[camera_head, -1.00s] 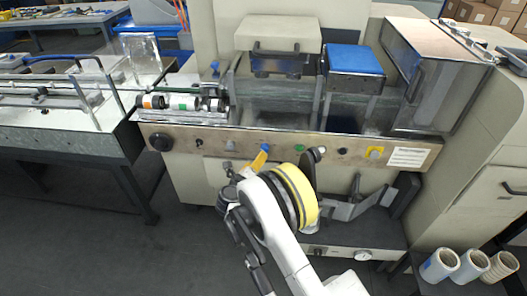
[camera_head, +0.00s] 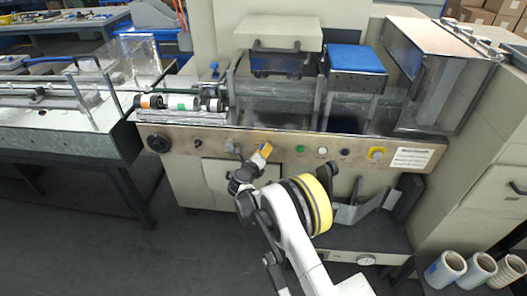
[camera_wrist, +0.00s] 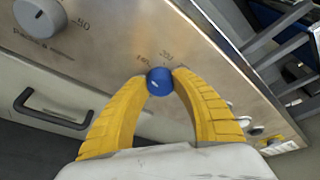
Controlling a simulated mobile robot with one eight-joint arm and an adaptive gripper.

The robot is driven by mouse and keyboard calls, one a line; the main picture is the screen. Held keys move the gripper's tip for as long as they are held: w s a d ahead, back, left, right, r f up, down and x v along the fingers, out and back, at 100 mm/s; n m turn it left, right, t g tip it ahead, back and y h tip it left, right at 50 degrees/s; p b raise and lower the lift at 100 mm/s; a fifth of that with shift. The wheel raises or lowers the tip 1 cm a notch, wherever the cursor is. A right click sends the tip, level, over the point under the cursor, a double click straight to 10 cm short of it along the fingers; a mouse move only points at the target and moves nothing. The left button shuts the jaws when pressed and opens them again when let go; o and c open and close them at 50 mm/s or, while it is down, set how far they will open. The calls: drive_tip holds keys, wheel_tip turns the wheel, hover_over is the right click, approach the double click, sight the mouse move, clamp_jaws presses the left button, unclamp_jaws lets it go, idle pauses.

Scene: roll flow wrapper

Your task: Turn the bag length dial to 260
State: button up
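A small round blue dial (camera_wrist: 159,82) with a pale pointer mark sits on the metal front panel (camera_wrist: 205,60) in the wrist view. Tilted numbers are printed around it, too small to read surely, and its name label is not readable. My gripper (camera_wrist: 159,76) has yellow ribbed fingers, with one tip against each side of the dial; they look closed on it. In the head view my gripper (camera_head: 263,152) is at the panel, right of a grey knob (camera_head: 230,147), and hides the blue dial. That grey knob also shows in the wrist view (camera_wrist: 40,16).
A green button (camera_head: 300,149), a white button (camera_head: 322,151), a dark knob (camera_head: 345,152) and a yellow-backed switch (camera_head: 376,153) line the panel to the right. A black knob (camera_head: 159,143) is at far left. A drawer handle (camera_wrist: 52,110) juts below the panel.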

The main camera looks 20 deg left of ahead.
clamp_jaws()
drive_tip(key=shift+m, duration=0.3)
drive_tip(key=shift+w+d+m+g+y, duration=0.15)
drive_tip(key=shift+m+y, duration=1.1)
drive_tip(key=shift+m, duration=1.1)
drive_tip(key=shift+s+d+m+g+y, duration=0.1)
drive_tip(key=shift+d+m+g+y, duration=0.1)
drive_tip(key=shift+m+y, duration=1.55)
drive_tip(key=shift+w+d+m+g+y, duration=0.15)
drive_tip(key=shift+m+y, duration=0.55)
drive_tip(key=shift+m, duration=2.2)
drive_tip(key=shift+s, duration=0.1)
drive_tip(key=o, duration=0.8)
unclamp_jaws()
drive_tip(key=shift+f, duration=0.1)
